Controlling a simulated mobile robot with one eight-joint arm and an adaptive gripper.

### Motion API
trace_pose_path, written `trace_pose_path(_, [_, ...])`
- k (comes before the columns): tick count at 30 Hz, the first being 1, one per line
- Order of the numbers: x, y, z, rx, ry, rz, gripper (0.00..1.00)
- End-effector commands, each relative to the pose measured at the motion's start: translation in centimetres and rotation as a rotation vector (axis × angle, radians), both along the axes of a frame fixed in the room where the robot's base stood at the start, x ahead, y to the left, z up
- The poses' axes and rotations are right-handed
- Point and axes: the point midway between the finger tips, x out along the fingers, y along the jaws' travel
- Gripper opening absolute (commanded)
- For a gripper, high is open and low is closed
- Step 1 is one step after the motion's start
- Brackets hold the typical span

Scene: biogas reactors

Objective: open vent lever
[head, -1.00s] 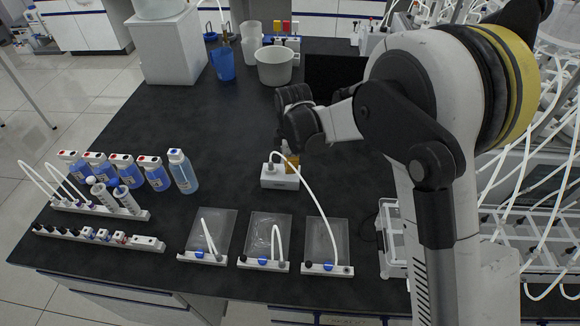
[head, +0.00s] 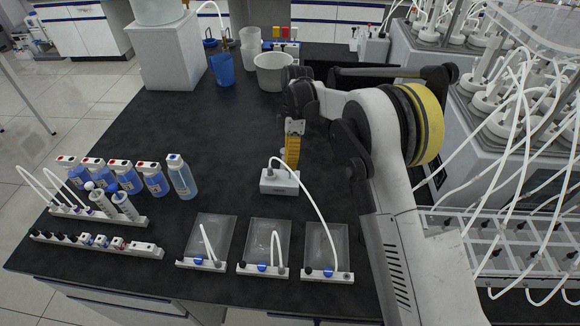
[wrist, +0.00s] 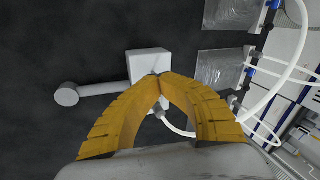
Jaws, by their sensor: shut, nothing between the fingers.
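A small white valve block (head: 280,183) stands on the dark bench, with a white tube from its top. In the wrist view the block (wrist: 149,64) has a white lever (wrist: 98,89) sticking out to the left, ending in a round knob (wrist: 66,95). The lever is not clear in the head view. My gripper (head: 291,165) points down just above and behind the block. Its yellow fingers meet at the tips in the wrist view (wrist: 160,78), with nothing between them. The tips overlap the block's lower edge there; I cannot tell whether they touch it.
Three clear bags (head: 268,242) in white holders lie at the bench's front. Several blue-liquid bottles (head: 181,176) and a syringe rack (head: 100,215) stand at left. Beakers (head: 273,72) stand behind. A tubed reactor rack (head: 520,240) is at right.

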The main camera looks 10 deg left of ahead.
Motion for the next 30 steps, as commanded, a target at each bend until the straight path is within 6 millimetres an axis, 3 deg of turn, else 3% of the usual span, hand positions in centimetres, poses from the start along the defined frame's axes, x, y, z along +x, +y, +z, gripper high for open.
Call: trace_pose_path(30, [0.32, -0.14, -0.27, -0.006, 0.051, -0.002, 0.0])
